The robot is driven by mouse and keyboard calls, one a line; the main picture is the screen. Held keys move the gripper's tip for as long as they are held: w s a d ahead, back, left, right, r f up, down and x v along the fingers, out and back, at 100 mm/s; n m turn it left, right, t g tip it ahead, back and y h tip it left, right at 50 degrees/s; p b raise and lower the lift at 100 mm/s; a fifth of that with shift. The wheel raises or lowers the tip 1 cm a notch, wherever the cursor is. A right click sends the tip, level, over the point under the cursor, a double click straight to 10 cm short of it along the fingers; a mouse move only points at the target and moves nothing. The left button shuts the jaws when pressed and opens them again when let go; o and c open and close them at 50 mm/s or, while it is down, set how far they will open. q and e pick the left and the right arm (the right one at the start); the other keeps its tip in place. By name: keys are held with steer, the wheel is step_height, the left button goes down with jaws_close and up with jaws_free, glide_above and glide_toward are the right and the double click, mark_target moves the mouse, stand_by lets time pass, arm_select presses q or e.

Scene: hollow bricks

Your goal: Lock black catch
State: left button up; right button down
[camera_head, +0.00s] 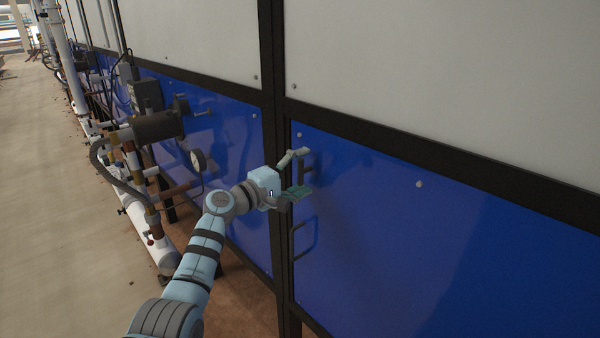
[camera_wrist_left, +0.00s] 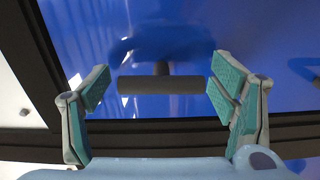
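The black catch (camera_head: 302,166) is a short dark bar on the blue panel, beside the black frame post; it stands upright in the head view. In the left wrist view the catch (camera_wrist_left: 160,85) lies crosswise on a short stem. My left gripper (camera_head: 294,175) is at the catch with its fingers spread. In the wrist view the left gripper's teal pads (camera_wrist_left: 160,88) are at either end of the bar, with small gaps showing. It holds nothing. My right gripper is not in view.
A black loop handle (camera_head: 303,241) is on the same blue panel (camera_head: 420,260), below the catch. Bare floor (camera_head: 60,230) lies further left.

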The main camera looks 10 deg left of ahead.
arm_select(q)
steer(key=v, duration=1.2)
